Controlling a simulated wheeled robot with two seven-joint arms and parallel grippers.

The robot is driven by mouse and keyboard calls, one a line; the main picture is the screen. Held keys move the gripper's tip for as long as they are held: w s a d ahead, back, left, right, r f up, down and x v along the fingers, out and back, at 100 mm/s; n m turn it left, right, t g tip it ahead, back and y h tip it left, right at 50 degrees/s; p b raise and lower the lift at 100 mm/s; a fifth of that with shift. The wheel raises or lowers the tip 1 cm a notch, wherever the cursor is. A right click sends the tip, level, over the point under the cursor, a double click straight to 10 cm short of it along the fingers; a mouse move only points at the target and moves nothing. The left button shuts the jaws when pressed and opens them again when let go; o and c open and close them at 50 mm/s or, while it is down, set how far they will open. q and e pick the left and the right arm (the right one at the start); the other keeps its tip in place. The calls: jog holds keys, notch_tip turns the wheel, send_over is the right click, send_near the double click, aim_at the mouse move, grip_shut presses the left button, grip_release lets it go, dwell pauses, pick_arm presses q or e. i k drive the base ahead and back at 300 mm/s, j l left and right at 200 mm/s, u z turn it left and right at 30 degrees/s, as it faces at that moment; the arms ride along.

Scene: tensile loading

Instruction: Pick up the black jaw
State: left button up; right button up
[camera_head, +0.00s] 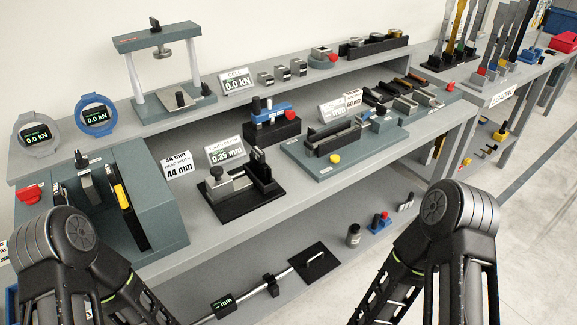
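Several dark parts could be the black jaw, and I cannot tell which one is meant. A long black block (333,139) lies on the grey-green fixture at the middle. A row of small dark and metallic blocks (403,104) lies to its right. A black plate with a yellow part (127,205) stands upright in the grey-green machine (165,205) at the left. My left arm comes in at the lower left and my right arm at the lower right. Both bend down out of the picture, and neither gripper's fingers show.
The lower shelf holds a long measuring bar (270,283). Open floor lies at the right.

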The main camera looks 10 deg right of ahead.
aim_at(258, 167)
jog(key=u, duration=1.5)
jog(key=k+l, duration=0.15)
jog(key=l, duration=0.15)
jog(key=k+l, duration=0.15)
jog(key=l, duration=0.15)
jog(key=k+l+u, duration=0.1)
jog(key=l, duration=0.2)
jog(key=k, duration=0.05)
